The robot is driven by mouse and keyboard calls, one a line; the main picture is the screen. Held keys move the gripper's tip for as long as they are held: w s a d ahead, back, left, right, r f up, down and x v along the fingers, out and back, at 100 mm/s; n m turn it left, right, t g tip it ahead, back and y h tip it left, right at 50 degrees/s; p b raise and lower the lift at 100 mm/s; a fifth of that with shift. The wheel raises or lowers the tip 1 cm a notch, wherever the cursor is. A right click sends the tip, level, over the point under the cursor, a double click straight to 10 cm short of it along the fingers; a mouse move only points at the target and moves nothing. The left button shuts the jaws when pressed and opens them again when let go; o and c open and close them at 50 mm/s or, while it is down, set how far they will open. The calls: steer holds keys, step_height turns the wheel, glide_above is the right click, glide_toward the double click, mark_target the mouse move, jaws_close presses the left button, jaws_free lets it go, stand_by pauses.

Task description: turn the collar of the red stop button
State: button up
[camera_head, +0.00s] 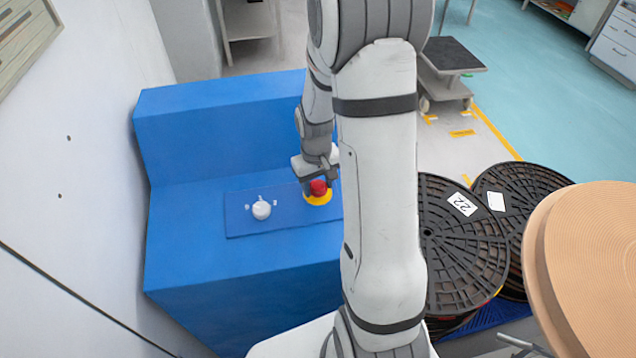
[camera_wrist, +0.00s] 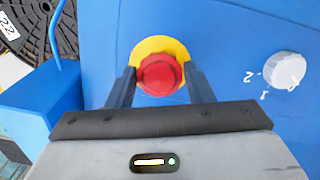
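The red stop button (camera_wrist: 160,74) stands on a round yellow base (camera_wrist: 158,46) on the blue console. In the head view the red button (camera_head: 318,187) shows just below my gripper (camera_head: 316,172), with the yellow base (camera_head: 318,200) under it. In the wrist view the two dark fingers of my gripper (camera_wrist: 160,80) stand apart, one on each side of the red button. Their tips lie very close to its sides. I cannot tell whether they touch it or a small gap is left. The collar is not clearly distinct from the red head.
A white rotary knob (camera_wrist: 287,70) with small marks sits beside the button on the same blue panel (camera_head: 240,222). The console's raised back (camera_head: 215,115) stands behind it. Black reels (camera_head: 462,250) and a large tan roll (camera_head: 590,260) stand to the right.

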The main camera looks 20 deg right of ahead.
steer(key=c, duration=0.6)
steer(key=shift+o, duration=0.2)
steer(key=shift+m+b, duration=0.3)
steer(key=shift+m, duration=0.1)
steer(key=shift+f+m+b, duration=0.1)
steer(key=shift+m+b, duration=0.5)
steer(key=shift+m, duration=0.3)
steer(key=m+b, duration=0.1)
steer(key=m, duration=0.2)
steer(key=shift+m+y+b, duration=0.3)
steer(key=shift+y+b, duration=0.1)
steer(key=m+b, duration=0.1)
steer(key=m, duration=0.2)
steer(key=shift+m+t, duration=0.3)
steer(key=shift+m+y+b, duration=0.3)
steer(key=shift+m+b, duration=0.05)
steer(key=shift+m, duration=1.35)
